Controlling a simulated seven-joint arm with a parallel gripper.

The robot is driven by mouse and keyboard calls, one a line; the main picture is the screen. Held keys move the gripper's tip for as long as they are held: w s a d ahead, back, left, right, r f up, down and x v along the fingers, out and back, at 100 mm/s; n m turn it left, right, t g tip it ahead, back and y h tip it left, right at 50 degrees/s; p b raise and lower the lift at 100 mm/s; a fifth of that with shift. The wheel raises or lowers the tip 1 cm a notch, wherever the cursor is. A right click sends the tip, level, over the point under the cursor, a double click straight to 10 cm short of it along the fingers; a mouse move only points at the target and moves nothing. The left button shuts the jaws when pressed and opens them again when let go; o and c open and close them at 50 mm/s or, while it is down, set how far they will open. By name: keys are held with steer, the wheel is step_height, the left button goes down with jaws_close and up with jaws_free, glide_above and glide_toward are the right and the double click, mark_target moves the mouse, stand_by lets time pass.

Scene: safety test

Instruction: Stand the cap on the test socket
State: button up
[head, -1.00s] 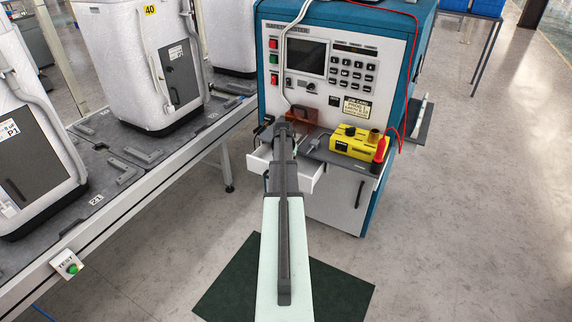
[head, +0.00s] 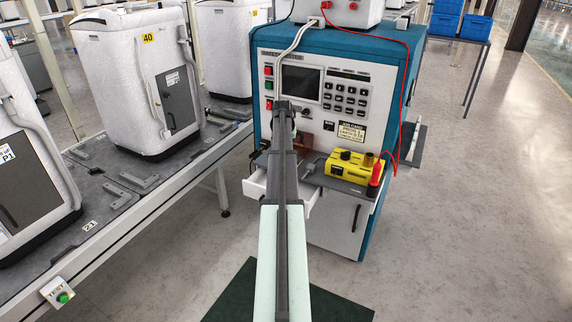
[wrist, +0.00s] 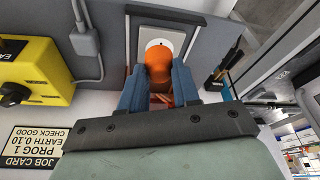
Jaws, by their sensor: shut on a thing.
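In the wrist view my gripper (wrist: 158,72) has its two blue-grey fingers closed on the sides of an orange rounded cap (wrist: 159,55). Beyond the cap is a pale plate with a white round part, which looks like the test socket (wrist: 178,38). The cap overlaps the round part in the picture, and I cannot tell whether they touch. In the head view my own arm hides the gripper, cap and socket.
The teal test bench (head: 385,100) stands ahead with its panel. A yellow tester (head: 345,168), also in the wrist view (wrist: 30,70), sits on the grey shelf. A translucent red-brown piece (head: 305,145) is beside my arm. An open drawer (head: 255,185) projects at left.

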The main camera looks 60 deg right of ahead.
steer(key=w+d+r, duration=0.1)
steer(key=d+r, duration=0.3)
steer(key=shift+w+f, duration=0.1)
steer(key=shift+f, duration=4.75)
steer(key=shift+f, duration=0.2)
steer(key=o, duration=1)
steer(key=shift+r, duration=0.1)
steer(key=v, duration=1.2)
steer(key=shift+r, duration=0.1)
